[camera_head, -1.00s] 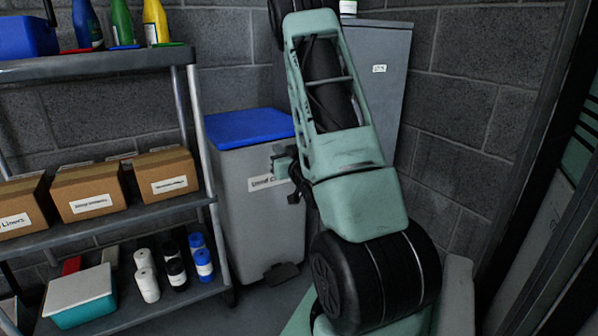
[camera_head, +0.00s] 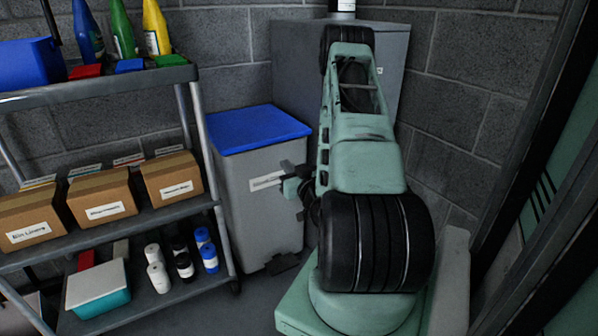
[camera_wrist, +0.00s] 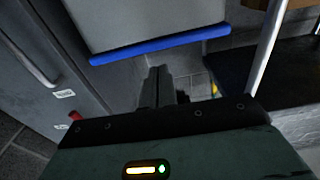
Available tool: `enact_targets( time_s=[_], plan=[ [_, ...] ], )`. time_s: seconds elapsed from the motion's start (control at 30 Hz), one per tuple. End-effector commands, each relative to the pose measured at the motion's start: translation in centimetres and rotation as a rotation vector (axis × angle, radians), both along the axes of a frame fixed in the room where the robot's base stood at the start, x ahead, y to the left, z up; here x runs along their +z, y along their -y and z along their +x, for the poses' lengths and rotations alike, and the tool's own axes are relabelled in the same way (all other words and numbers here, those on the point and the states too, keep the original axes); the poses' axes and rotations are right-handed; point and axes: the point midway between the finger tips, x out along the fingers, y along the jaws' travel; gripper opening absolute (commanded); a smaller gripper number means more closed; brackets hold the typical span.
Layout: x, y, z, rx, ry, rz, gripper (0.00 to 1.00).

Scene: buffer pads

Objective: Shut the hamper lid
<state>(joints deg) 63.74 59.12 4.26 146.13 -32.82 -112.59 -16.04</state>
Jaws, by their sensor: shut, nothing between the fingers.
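The hamper (camera_head: 262,205) is a tall grey bin with a white label and a pedal at its foot. Its blue lid (camera_head: 258,129) lies flat across the top, with no gap that I can make out. In the wrist view, which is upside down, the grey body (camera_wrist: 150,22) and the blue lid edge (camera_wrist: 160,51) show ahead of the fingers. My gripper (camera_head: 291,184) is in front of the hamper's right side, below the lid level. Its fingers are shut and empty in the wrist view (camera_wrist: 162,88). My arm hides part of the hamper's right side.
A shelf rack (camera_head: 110,225) with boxes, bottles and a teal tub stands close on the left. A grey cabinet (camera_head: 298,52) stands behind the hamper and my arm. A dark door frame (camera_head: 520,170) is on the right. A little floor is free before the hamper.

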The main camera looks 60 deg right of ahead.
Motion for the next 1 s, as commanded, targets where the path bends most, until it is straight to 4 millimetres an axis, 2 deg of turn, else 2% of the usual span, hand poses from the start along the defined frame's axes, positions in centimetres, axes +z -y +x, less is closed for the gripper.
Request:
enact_targets(
  time_s=[0.2, 0.6, 1.0],
  plan=[
    [1.1, -0.6, -1.2, -0.008, 0.018, -0.006, 0.0],
    [0.6, -2.8, -4.6, -0.008, 0.016, -0.002, 0.0],
    [0.3, -3.2, -5.1, -0.007, 0.017, -0.007, 0.0]
  ],
)
